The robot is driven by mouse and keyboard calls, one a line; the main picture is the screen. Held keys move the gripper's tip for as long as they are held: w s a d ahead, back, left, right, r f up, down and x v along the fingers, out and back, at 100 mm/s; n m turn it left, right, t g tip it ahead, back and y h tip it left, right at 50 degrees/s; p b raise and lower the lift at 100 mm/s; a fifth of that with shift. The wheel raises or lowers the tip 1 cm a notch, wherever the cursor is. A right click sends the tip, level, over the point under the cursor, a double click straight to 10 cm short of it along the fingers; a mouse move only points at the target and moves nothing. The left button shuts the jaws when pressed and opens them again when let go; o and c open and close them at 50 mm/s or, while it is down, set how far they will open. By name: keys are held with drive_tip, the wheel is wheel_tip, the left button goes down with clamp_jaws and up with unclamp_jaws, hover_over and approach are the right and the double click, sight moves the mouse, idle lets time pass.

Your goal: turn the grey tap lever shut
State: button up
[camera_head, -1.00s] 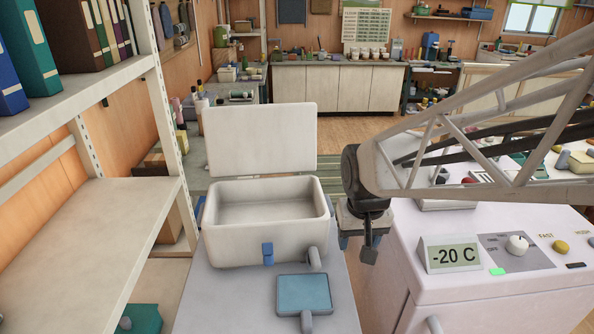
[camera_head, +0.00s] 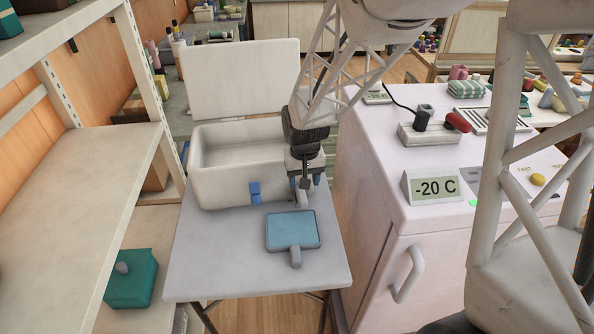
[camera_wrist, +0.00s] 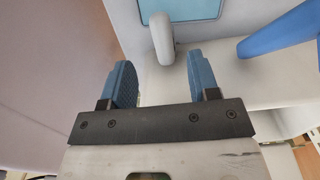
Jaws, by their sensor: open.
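The grey tap lever (camera_head: 302,199) is a rounded stub at the front right of the cream crate (camera_head: 222,192). It also shows in the wrist view (camera_wrist: 161,38), its near end in line with the gap between my fingertips. My gripper (camera_head: 305,184) is above it at the crate's front right corner, pointing down. In the wrist view my gripper (camera_wrist: 160,72) is open, with blue fingers apart and nothing held. I cannot tell how far the fingers are above the lever. My gripper partly hides the tap's upper part in the head view.
A blue latch (camera_head: 255,191) is on the crate's front, left of the lever. A blue panel with a grey handle (camera_head: 292,231) lies in front on the grey table (camera_head: 220,255). A white freezer (camera_head: 372,185) stands close on the right, a shelf (camera_head: 80,200) on the left.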

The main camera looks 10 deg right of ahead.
sight(303, 198)
drive_tip(key=shift+w+f, duration=0.15)
drive_tip(key=shift+f, duration=0.05)
drive_tip(key=shift+f, duration=0.15)
drive_tip(key=shift+f, duration=3.75)
drive_tip(key=c, duration=0.9)
